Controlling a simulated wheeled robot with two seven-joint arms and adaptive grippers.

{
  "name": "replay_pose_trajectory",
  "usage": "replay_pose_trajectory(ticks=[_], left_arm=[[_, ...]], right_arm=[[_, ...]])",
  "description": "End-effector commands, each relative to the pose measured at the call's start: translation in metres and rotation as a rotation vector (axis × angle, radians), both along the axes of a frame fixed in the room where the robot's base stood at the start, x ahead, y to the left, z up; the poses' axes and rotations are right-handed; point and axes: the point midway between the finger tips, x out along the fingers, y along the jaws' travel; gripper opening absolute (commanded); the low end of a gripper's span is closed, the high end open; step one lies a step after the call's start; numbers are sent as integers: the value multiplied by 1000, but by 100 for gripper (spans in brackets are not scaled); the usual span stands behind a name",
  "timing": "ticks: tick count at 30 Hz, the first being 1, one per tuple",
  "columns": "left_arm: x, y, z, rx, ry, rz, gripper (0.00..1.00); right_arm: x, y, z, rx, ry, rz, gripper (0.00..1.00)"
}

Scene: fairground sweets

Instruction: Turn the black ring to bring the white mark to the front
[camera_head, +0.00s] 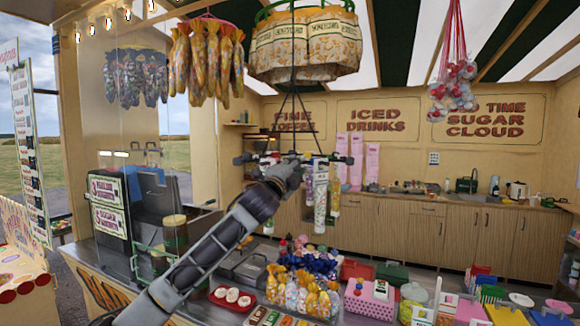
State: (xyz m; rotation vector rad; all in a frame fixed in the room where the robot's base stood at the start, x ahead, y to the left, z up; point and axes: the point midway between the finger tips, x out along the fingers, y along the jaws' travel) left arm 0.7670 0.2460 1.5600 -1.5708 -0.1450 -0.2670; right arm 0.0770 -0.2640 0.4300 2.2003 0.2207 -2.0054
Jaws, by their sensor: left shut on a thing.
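The black ring (328,157) hangs level on thin dark cords below a hanging cluster of printed bags. It is seen nearly edge-on, and several tubes, including a white one (320,200), hang from its right side. My left arm reaches up from the lower left. My left gripper (292,163) is at the ring's near side, shut on it; the fingertips are small and partly lost against the dark ring. I cannot make out for certain which pale spot on the ring is the white mark. My right gripper is not in view.
Printed bags (305,45) hang above the ring, and wrapped sweets (207,60) hang to the left. A clear screen stands at the left. Below, the counter is crowded with bagged sweets (300,295), a red tray (232,298) and boxes. Open air surrounds the ring's right side.

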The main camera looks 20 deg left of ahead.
Motion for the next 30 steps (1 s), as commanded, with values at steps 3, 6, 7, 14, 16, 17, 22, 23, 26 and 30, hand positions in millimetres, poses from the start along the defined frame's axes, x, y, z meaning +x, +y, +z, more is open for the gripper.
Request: replay_pose_trajectory(ticks=[3,6,7,14,16,17,22,23,26,30], left_arm=[[3,-8,-1,0,3,-1,16],[5,-13,-1,0,3,-1,16],[5,-15,-1,0,3,-1,16],[6,-18,-2,1,2,-2,16],[6,-18,-2,1,2,-2,16],[6,-18,-2,1,2,-2,16],[6,-18,-1,0,2,-1,44],[6,-18,-1,0,2,-1,48],[6,-18,-1,0,1,-1,52],[6,-17,0,0,0,-1,52]], right_arm=[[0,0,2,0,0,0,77],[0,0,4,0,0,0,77],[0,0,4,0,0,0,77],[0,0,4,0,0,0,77],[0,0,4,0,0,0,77],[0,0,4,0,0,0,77],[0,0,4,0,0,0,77],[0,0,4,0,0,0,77],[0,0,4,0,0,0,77],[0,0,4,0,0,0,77]])
